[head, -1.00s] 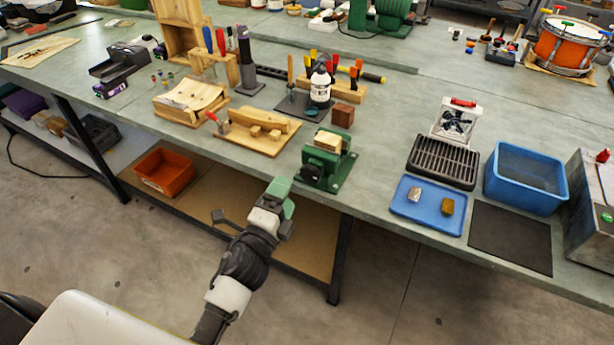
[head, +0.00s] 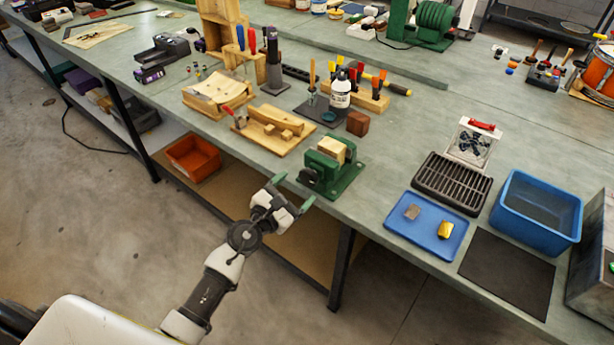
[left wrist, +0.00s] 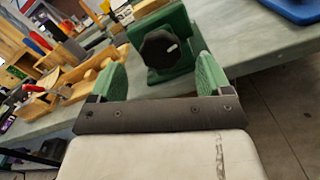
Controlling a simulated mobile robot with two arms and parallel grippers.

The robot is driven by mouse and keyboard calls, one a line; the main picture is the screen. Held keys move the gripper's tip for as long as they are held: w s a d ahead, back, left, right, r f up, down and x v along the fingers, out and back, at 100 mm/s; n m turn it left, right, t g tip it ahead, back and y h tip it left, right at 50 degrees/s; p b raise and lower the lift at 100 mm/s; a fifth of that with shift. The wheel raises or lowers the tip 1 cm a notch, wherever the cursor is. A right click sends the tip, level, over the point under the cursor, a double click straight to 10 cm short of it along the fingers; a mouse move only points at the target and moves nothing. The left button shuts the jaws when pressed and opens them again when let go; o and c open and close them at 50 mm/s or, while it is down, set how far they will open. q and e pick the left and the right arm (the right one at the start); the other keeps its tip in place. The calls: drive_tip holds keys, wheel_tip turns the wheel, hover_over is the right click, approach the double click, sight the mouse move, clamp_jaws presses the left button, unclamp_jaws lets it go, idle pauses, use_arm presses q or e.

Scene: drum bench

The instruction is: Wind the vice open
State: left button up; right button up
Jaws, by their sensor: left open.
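The green vice (head: 331,168) stands at the front edge of the bench with a pale wooden block (head: 332,149) in its jaws. Its dark knob (head: 308,178) faces the front, over the bench edge. In the left wrist view the knob (left wrist: 160,49) shows as a black faceted disc with a small white mark. My left gripper (head: 292,193) is open, its green fingers pointing at the knob. In the left wrist view the fingers (left wrist: 158,78) stand either side of the knob's line, with the knob beyond and apart from them. My right gripper is not in view.
A wooden jig (head: 268,130) and a brown block (head: 357,123) sit beside and behind the vice. A blue tray (head: 427,232) with two small pieces lies to its right, near a black grate (head: 452,183) and a blue bin (head: 537,212). The floor before the bench is clear.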

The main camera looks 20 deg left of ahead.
sight(307, 179)
use_arm(q)
drive_tip(key=x, duration=0.5)
drive_tip(key=shift+d, duration=0.1)
drive_tip(key=c, duration=0.9)
